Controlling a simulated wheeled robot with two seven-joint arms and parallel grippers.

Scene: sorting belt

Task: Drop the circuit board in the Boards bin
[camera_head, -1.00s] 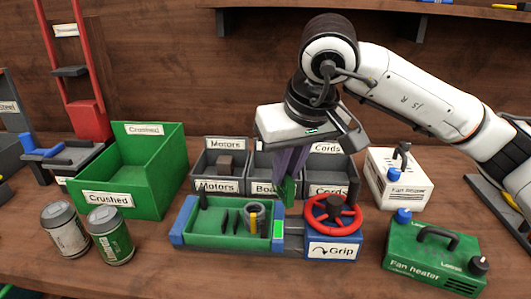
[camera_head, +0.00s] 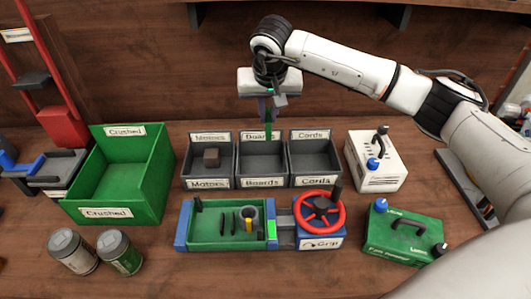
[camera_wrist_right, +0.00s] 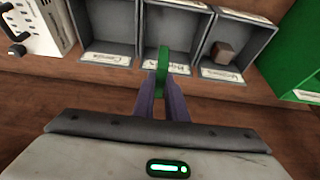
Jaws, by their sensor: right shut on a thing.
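My right gripper (camera_head: 267,116) is shut on the green circuit board (camera_head: 268,130), which hangs upright, edge-on, below the fingers. The board (camera_wrist_right: 163,62) also shows between the purple fingertips (camera_wrist_right: 160,80) in the right wrist view. In the head view the gripper and board are above the back part of the grey Boards bin (camera_head: 262,182), the middle of three bins. How far the board's lower edge is above the bin floor is hard to tell. The Boards bin (camera_wrist_right: 185,20) looks empty where it shows. My left gripper is not in view.
The Motors bin (camera_head: 207,184) at left holds a brown block (camera_head: 211,157). The Cords bin (camera_head: 315,182) at right looks empty.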

